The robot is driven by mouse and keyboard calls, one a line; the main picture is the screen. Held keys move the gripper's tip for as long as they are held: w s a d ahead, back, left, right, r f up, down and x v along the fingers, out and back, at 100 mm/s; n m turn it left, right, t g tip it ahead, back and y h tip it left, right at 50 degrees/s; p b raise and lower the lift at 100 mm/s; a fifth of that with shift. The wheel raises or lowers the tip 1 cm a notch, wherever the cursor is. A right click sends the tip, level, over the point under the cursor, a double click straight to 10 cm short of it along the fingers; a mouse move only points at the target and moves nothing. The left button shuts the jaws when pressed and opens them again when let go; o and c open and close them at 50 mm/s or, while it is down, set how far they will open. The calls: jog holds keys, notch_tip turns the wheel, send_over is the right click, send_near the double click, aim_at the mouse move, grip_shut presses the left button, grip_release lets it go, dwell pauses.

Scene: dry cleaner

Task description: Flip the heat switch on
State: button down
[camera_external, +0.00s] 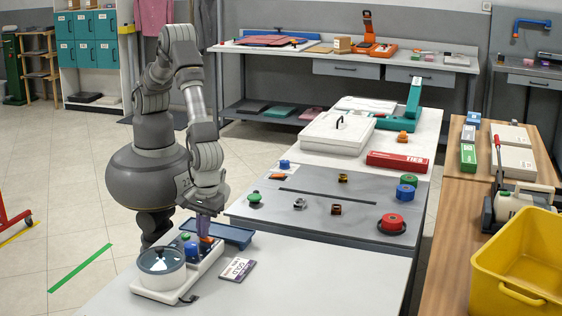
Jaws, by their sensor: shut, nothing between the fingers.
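A white appliance (174,289) with a round clear-lidded pot (161,262) stands on the near white table. Behind the pot, its panel carries small blue and green parts (188,243) and an orange part (207,239). I cannot tell which of these is the heat switch, or whether it is on or off. My gripper (206,232) points down at the back end of this panel, right by the orange part. It is shut and empty. Whether the fingertips touch the panel is too small to tell.
A blue tray (234,236) lies just behind and right of the panel. A "GOLD" labelled card (238,270) lies right of the appliance. The table's right part is clear. A grey panel table (320,205) with coloured knobs adjoins behind; a yellow crate (520,270) stands at the right.

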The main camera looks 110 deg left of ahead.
jog(key=shift+s+f, duration=0.15)
jog(key=shift+f, duration=0.1)
dwell(0.3)
jog(key=shift+w+r, duration=0.15)
jog(key=shift+w, duration=0.75)
notch_tip(320, 180, up, 14)
jog(key=w+p, duration=0.1)
jog(key=p, duration=0.5)
jog(key=shift+w, duration=0.3)
